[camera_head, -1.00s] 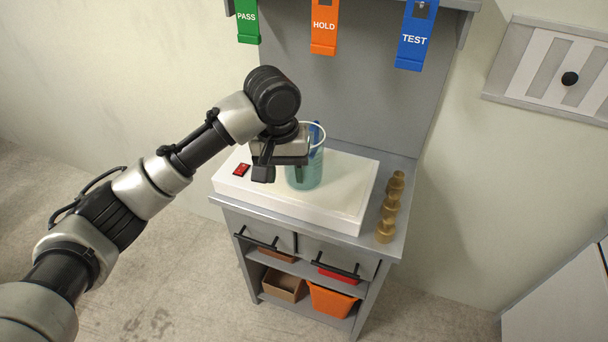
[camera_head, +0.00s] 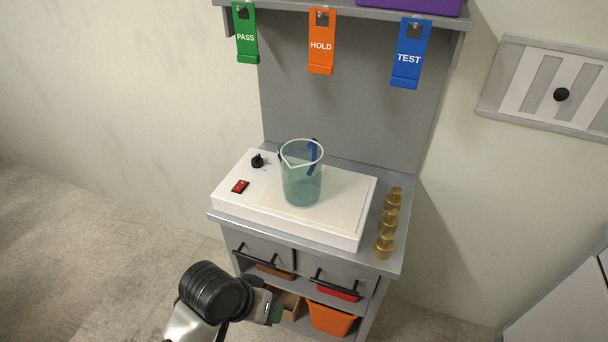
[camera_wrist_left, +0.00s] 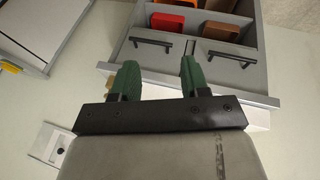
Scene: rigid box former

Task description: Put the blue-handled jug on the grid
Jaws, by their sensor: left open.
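The jug (camera_head: 301,186) is clear with a teal tint and a blue handle (camera_head: 313,158) at its back right. It stands upright on a pale cream panel (camera_head: 338,197) on top of a white unit; I take this panel for the grid, though its lines are too faint to make out. My left gripper (camera_head: 272,309) is low in front of the cabinet, well apart from the jug. In the left wrist view its green fingers (camera_wrist_left: 158,78) are spread with nothing between them. The jug does not show there. My right gripper is in neither view.
The white unit (camera_head: 231,203) has a red switch (camera_head: 240,187) and a black knob (camera_head: 257,160). Brass pieces (camera_head: 388,222) stand in a row at the counter's right edge. Drawer handles (camera_head: 335,284) stick out in front. PASS, HOLD and TEST tags hang above.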

